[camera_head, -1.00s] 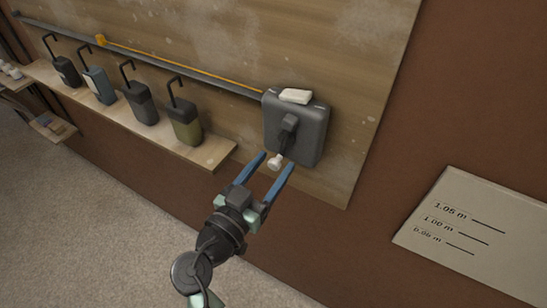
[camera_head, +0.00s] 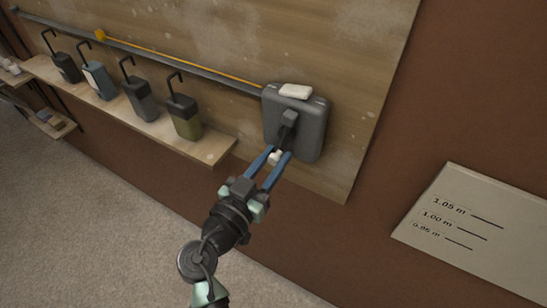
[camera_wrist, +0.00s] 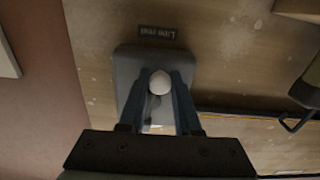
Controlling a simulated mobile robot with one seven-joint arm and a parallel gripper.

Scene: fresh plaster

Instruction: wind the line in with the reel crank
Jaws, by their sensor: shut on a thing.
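The line reel (camera_head: 310,125) is a dark grey box on the wooden wall panel. Its crank (camera_head: 288,122) points down and ends in a small white knob (camera_head: 275,157). My gripper (camera_head: 277,156) is shut on this knob, one blue finger on each side. In the wrist view the white knob (camera_wrist: 159,82) sits between the fingers, in front of the grey reel (camera_wrist: 127,68). The yellow line (camera_head: 185,63) runs from the reel up left along a grey rail to a yellow marker (camera_head: 100,35). The gripper hides part of the reel in the wrist view.
A whitish block (camera_head: 296,91) is on top of the reel. A sign with metre marks (camera_head: 480,225) is at right.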

